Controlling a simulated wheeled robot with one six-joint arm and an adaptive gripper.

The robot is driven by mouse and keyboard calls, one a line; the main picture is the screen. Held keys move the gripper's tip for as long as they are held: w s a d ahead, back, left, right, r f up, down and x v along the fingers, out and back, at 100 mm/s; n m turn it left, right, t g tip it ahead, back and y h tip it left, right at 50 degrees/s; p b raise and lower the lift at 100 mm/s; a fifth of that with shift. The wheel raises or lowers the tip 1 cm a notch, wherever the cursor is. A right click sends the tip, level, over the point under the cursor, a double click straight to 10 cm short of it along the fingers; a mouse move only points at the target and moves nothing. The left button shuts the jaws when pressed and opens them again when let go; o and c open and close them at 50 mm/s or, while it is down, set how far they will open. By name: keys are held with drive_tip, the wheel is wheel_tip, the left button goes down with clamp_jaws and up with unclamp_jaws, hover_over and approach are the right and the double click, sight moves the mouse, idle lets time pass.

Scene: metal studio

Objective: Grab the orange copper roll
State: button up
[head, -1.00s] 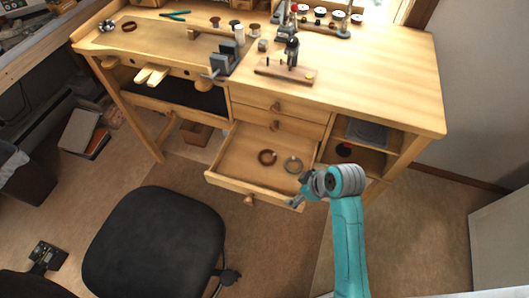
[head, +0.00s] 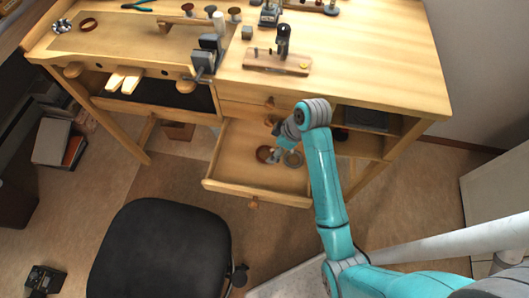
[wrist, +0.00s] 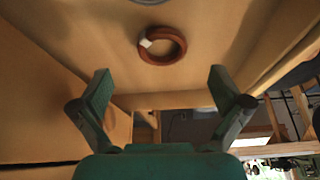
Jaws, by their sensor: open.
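The orange copper roll (head: 263,154) lies flat in the open drawer (head: 235,165) of the workbench, partly covered by my gripper in the head view. In the wrist view the copper roll (wrist: 178,52) is a reddish-brown ring with a small white label, beyond and between my fingertips. My gripper (wrist: 161,82) is open and empty, its two fingers spread wide and apart from the roll. In the head view my gripper (head: 279,152) is over the drawer, between the copper roll and a grey roll (head: 294,159).
The grey roll lies close to the right of the copper one; its edge shows in the wrist view (wrist: 150,1). The drawer's walls surround both. The bench top (head: 370,60) overhangs behind. A black chair (head: 160,250) stands at the front left.

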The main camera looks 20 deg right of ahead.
sight(264, 155)
drive_tip(key=shift+a+x, duration=0.15)
drive_tip(key=shift+x, duration=1.2)
drive_tip(key=shift+a+x, duration=0.15)
drive_tip(key=shift+x, duration=1.15)
drive_tip(key=shift+r, duration=0.15)
drive_tip(key=c, duration=1.3)
